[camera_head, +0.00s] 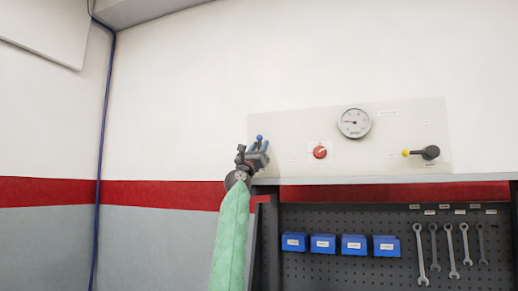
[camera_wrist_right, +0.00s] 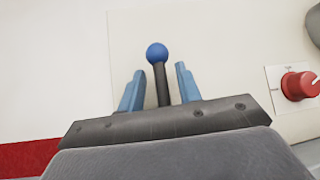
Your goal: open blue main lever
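The blue main lever (camera_wrist_right: 157,54) has a blue ball knob on a dark stem and points up in the right wrist view. The blue knob also shows in the head view (camera_head: 259,138) at the left end of the panel. My right gripper (camera_wrist_right: 159,78) is open, with one blue finger on each side of the stem and gaps between the fingers and the stem. The knob sticks out past the fingertips. The gripper also shows in the head view (camera_head: 257,147), covering the lever's base. My left gripper is in neither view.
Below are a ledge, blue bins (camera_head: 354,245) and several wrenches (camera_head: 420,250) on a dark pegboard. The wall left of the panel is clear.

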